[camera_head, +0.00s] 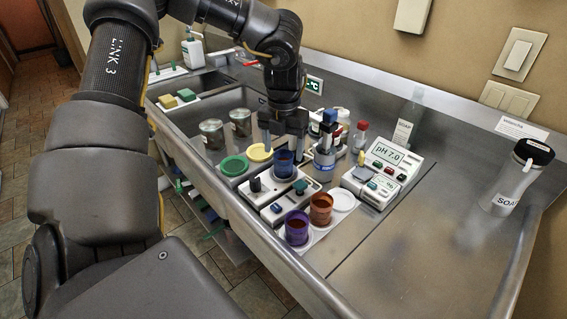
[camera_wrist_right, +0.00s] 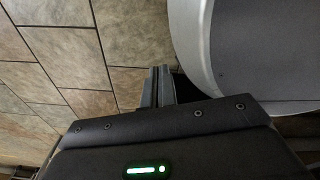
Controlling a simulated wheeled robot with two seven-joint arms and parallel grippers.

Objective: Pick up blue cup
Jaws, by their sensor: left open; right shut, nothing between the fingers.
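The blue cup (camera_head: 284,165) stands upright on the light-coloured rack among the gear on the metal counter, with something dark inside. My left gripper (camera_head: 282,143) comes down from above, its two dark fingers pointing down and apart. The fingertips are at or just above the cup's rim, one to each side in the picture. I cannot tell whether they touch it. My right gripper (camera_wrist_right: 158,88) shows in the right wrist view, shut and empty over the tiled floor, away from the counter.
A purple cup (camera_head: 297,228) and an orange cup (camera_head: 321,209) stand in front of the blue cup. Green (camera_head: 233,165) and yellow (camera_head: 259,152) lids lie left of it. A pH meter (camera_head: 384,166) is on the right. The counter's right part is mostly clear, with a soap bottle (camera_head: 513,179).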

